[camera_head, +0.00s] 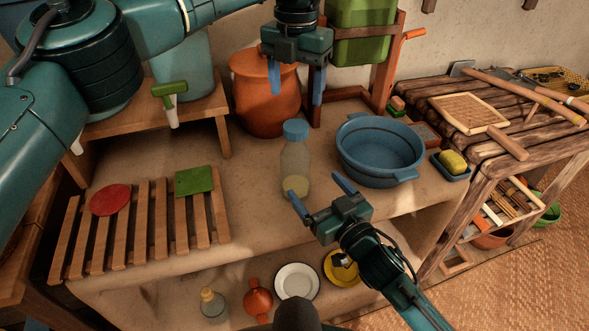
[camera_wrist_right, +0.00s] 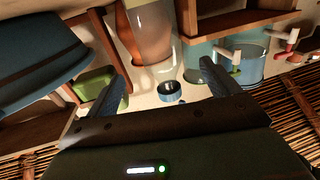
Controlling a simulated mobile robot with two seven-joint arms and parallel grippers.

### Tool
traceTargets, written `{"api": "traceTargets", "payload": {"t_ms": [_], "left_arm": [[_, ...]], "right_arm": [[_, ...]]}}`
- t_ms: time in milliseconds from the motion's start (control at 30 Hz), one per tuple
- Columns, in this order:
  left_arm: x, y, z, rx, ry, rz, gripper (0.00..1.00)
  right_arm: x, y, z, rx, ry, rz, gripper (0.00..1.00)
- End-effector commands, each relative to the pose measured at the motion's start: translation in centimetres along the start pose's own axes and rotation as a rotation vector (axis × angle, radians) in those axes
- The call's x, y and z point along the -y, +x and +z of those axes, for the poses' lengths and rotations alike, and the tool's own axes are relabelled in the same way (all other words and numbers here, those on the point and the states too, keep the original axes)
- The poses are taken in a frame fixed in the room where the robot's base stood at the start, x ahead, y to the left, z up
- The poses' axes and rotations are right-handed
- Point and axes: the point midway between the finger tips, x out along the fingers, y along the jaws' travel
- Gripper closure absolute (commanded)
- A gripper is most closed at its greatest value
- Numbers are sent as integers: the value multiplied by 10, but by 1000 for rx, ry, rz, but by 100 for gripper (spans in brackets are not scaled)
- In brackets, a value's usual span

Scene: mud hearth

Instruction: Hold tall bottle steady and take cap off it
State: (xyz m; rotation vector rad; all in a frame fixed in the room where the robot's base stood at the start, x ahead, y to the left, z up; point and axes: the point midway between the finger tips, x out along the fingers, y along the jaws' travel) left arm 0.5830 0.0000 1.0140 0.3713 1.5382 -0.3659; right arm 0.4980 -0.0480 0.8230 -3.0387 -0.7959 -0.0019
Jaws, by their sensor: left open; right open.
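The tall clear bottle (camera_head: 296,162) stands upright on the hearth counter, with pale contents low inside. Its blue cap (camera_head: 296,129) is on top. My left gripper (camera_head: 297,82) is open, fingers down, above and behind the bottle in the head view, apart from it. My right gripper (camera_head: 320,194) is open and empty, low at the bottle's front right; its fingers point toward the bottle. In the right wrist view, which looks upside down, the bottle (camera_wrist_right: 151,32) and cap (camera_wrist_right: 169,92) show between the open fingers (camera_wrist_right: 162,65); I cannot tell any contact.
A blue basin (camera_head: 372,178) stands close to the right of the bottle. An orange clay pot (camera_head: 262,105) is behind it. A slatted rack (camera_head: 155,235) with red and green pieces lies left. A lower shelf holds plates (camera_head: 297,281) and small bottles. Some counter left of the bottle is clear.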

Motion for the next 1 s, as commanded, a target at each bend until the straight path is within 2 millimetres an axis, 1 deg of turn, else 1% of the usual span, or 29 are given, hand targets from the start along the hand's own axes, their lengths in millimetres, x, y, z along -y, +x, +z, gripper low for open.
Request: {"api": "traceTargets", "payload": {"t_ms": [33, 200, 400, 500, 700, 933, 1000], "left_arm": [[0, 0, 0, 0, 0, -1, 33], [0, 0, 0, 0, 1, -2, 33], [0, 0, 0, 0, 1, -3, 33], [0, 0, 0, 0, 1, -3, 33], [0, 1, 0, 0, 1, -3, 33], [0, 1, 0, 0, 1, -3, 33], [0, 1, 0, 0, 1, -3, 33]], "right_arm": [[0, 12, -1, -3, 0, 0, 12], [0, 46, -2, -2, -1, 0, 12], [0, 78, -1, -1, -1, 1, 12], [0, 89, 0, 0, 1, 1, 12], [0, 98, 0, -1, 0, 0, 12], [0, 98, 0, 0, 0, 0, 12], [0, 98, 0, 0, 0, 0, 17]]}}
